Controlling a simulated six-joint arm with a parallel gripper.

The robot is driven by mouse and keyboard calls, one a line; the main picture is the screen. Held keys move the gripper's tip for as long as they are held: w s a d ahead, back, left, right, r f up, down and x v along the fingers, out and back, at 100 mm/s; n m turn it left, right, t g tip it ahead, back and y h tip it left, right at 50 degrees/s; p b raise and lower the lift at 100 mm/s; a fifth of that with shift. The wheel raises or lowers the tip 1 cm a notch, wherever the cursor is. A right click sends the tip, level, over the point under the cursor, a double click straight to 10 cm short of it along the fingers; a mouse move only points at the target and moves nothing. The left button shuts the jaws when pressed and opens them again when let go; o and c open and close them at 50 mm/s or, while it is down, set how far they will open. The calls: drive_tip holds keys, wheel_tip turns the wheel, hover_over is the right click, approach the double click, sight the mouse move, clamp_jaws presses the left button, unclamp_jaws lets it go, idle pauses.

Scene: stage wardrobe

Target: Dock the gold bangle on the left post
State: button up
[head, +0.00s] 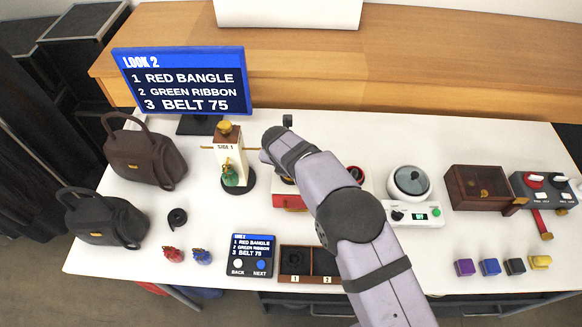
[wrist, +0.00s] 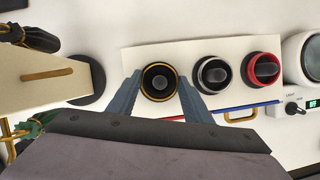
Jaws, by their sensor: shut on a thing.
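The gold bangle (wrist: 144,90) shows in the wrist view as a thin gold ring between the two fingers of my gripper (wrist: 160,92). My gripper is shut on its outer sides. The ring lies around the dark left post (wrist: 160,82) as seen from above. I cannot tell how far down the post it sits. The middle post (wrist: 216,75) has a silver ring around it, and the right post (wrist: 266,69) has a red ring around it. In the head view my arm hides the gripper, the gold bangle and most of the posts.
A stand marked SIDE 1 (head: 226,160) with a green item on it stands close to the left. A red drawer with a gold handle (head: 288,201) is in front of the posts. A white device with a round dish (head: 410,190) stands to the right.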

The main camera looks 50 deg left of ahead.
drive_tip(key=shift+f, duration=0.15)
drive_tip(key=o, duration=1.1)
drive_tip(key=shift+r, duration=0.4)
drive_tip(key=b+v, duration=0.2)
drive_tip(key=v, duration=0.9)
drive_tip(key=shift+s+d+r+b, duration=0.15)
drive_tip(key=shift+s+r+b, duration=0.1)
drive_tip(key=shift+b, duration=0.1)
